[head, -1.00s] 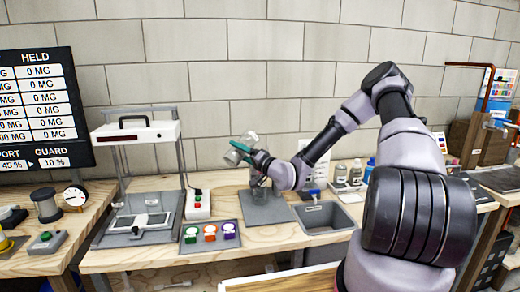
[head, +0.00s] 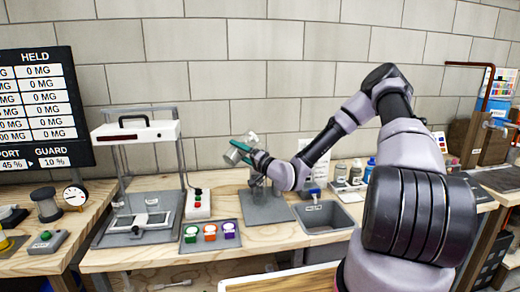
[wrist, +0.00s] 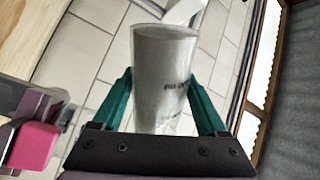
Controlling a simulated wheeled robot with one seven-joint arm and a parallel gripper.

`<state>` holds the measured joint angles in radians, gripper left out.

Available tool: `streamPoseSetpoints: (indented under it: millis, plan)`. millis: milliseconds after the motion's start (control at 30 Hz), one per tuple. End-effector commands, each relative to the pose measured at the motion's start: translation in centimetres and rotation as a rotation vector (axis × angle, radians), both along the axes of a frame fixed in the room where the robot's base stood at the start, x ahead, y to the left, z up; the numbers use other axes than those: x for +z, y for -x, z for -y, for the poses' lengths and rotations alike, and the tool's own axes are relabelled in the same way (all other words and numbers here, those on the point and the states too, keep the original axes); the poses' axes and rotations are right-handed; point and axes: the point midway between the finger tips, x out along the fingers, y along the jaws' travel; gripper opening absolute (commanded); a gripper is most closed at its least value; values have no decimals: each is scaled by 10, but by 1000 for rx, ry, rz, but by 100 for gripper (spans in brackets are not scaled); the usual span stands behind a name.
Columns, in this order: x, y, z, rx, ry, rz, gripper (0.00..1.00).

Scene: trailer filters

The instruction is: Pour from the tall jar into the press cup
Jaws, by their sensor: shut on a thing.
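My gripper (head: 243,150), with green fingers, is shut on the tall jar (head: 233,157) above the grey mat. In the wrist view the jar (wrist: 163,65) is a grey, see-through-looking cylinder between both fingers, with small dark print on its side. The jar is tilted in the head view. A small greyish clear vessel (head: 257,187) stands under my gripper at the mat's back edge, partly hidden by my wrist; I cannot tell whether it is the press cup. Whether anything flows from the jar cannot be seen.
The grey mat (head: 265,210) lies between a tray (head: 190,247) of green, orange and purple pieces and a sink (head: 325,218). Bottles (head: 355,170) stand at the back right. The mat's front is clear.

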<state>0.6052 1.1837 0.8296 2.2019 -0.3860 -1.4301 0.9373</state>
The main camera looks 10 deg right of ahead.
Motion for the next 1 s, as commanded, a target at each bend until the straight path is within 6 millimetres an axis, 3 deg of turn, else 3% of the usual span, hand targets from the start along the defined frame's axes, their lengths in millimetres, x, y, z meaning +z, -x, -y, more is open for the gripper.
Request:
streamPoseSetpoints:
  millis: [1000]
  plan:
    - [6, 0, -1, 0, -55, -37, 0]
